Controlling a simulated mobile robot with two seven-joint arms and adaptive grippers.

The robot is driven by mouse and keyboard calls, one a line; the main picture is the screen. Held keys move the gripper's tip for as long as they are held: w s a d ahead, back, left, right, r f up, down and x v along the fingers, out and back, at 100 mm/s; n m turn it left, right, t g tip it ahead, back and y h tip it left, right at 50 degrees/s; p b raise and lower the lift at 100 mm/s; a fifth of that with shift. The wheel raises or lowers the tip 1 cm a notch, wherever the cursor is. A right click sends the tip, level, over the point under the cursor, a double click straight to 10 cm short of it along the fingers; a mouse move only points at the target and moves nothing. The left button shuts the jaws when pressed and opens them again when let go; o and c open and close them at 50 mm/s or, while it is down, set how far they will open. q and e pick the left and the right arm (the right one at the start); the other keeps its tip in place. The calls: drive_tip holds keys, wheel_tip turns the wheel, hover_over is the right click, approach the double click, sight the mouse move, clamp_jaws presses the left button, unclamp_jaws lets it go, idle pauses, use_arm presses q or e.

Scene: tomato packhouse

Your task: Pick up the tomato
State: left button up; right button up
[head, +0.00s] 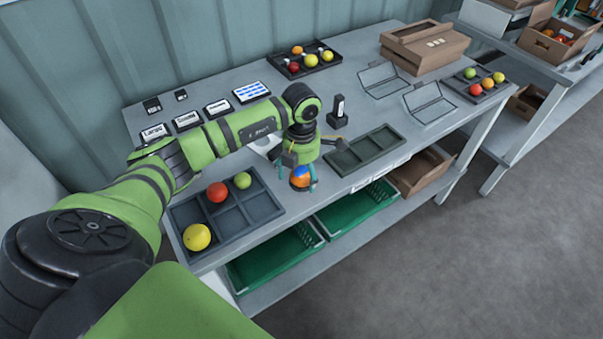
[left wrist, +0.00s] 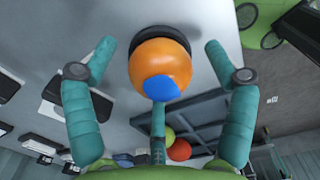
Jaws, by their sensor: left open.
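An orange tomato with a blue patch (head: 300,172) sits at the front of the table under my left gripper (head: 299,184). In the left wrist view the tomato (left wrist: 158,62) is in the middle, with a dark round rim (left wrist: 137,40) behind it. My left gripper is open, with teal fingers to either side of the tomato and a visible gap on both sides. A third finger (left wrist: 158,130) shows below the tomato; whether it touches cannot be told. My right gripper is in neither view.
Left of the gripper, a dark divided tray (head: 262,212) holds a yellow, a red and a green tomato. A small black upright device (head: 337,112) stands behind. Green crates (head: 275,258) sit on the lower shelf.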

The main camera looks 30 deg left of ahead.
use_arm(q)
drive_tip(key=c, duration=0.9)
drive_tip(key=shift+r, duration=0.1)
